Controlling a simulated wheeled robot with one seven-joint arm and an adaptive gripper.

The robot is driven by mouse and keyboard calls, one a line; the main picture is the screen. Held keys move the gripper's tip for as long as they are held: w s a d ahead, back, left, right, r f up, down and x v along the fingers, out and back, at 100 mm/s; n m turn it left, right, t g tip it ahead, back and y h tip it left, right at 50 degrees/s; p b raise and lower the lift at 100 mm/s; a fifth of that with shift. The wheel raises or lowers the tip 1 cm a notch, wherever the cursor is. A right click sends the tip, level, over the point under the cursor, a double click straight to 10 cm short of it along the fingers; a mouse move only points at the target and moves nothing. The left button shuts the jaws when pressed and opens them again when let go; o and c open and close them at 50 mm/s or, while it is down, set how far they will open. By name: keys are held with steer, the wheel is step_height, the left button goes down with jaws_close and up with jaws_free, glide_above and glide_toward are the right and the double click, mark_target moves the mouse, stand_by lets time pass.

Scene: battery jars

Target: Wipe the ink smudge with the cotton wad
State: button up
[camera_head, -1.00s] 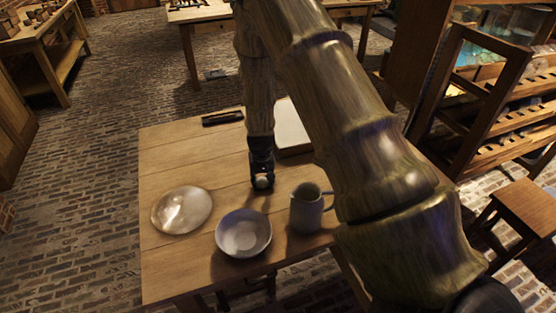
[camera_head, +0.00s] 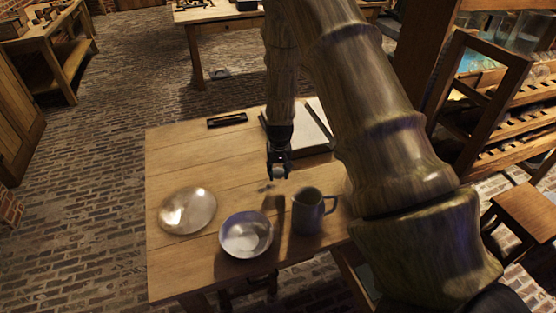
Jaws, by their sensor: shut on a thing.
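My gripper (camera_head: 279,172) is above the middle of the wooden table (camera_head: 185,158), pointing down. It is shut on a small pale cotton wad (camera_head: 280,171), mostly hidden between the fingers. A shadow falls on the wood below, so the wad looks a little above the table top. A faint greyish ink smudge (camera_head: 265,187) shows on the wood just below and left of the gripper. It is small and its outline is unclear.
A shiny round plate (camera_head: 187,210), a bowl (camera_head: 246,235) and a grey jug (camera_head: 308,211) stand along the near side. A dark narrow object (camera_head: 227,120) and a pale flat slab (camera_head: 312,124) lie at the back.

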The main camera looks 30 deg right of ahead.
steer(key=shift+r+p, duration=0.9)
steer(key=shift+r, duration=0.75)
